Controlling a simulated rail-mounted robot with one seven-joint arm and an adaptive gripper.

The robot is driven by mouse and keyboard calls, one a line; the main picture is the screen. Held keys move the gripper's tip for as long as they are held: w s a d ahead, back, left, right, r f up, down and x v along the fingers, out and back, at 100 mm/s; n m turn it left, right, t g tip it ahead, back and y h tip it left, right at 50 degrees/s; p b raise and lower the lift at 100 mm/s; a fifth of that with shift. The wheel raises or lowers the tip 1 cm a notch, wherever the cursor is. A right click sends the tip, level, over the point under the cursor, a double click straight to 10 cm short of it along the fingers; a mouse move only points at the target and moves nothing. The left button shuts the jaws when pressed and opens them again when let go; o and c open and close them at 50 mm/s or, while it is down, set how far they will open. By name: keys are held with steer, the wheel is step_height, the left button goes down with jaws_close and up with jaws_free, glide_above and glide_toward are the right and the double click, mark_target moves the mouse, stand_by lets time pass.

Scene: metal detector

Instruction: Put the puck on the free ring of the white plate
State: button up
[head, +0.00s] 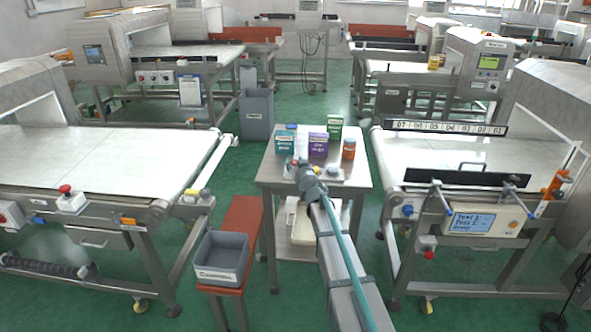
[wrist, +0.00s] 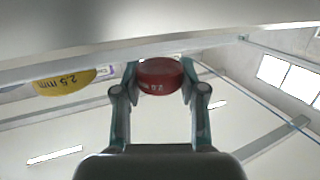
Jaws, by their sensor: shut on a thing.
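My gripper (wrist: 160,82) is shut on a dark red puck (wrist: 160,76) with upside-down lettering on its side. The puck sits between the two fingertips. In the head view my gripper (head: 299,163) is low over the steel table, beside the white plate (head: 322,177). The arm and gripper cover part of the plate there, and its rings are too small to make out. A yellow disc (wrist: 64,82) marked 2.5 mm shows left of the red puck in the wrist view.
Teal (head: 285,142), purple (head: 318,146) and green (head: 334,128) boxes and an orange-brown jar (head: 348,149) stand behind the plate on the table (head: 270,178). Conveyors flank the table. A grey bin (head: 222,258) sits on a red bench at lower left.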

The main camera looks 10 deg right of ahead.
steer(key=shift+f, duration=0.9)
steer(key=shift+f+b, duration=0.25)
steer(key=shift+b, duration=0.2)
steer(key=o, duration=0.7)
steer(key=shift+r, duration=0.1)
steer(key=shift+r, duration=0.1)
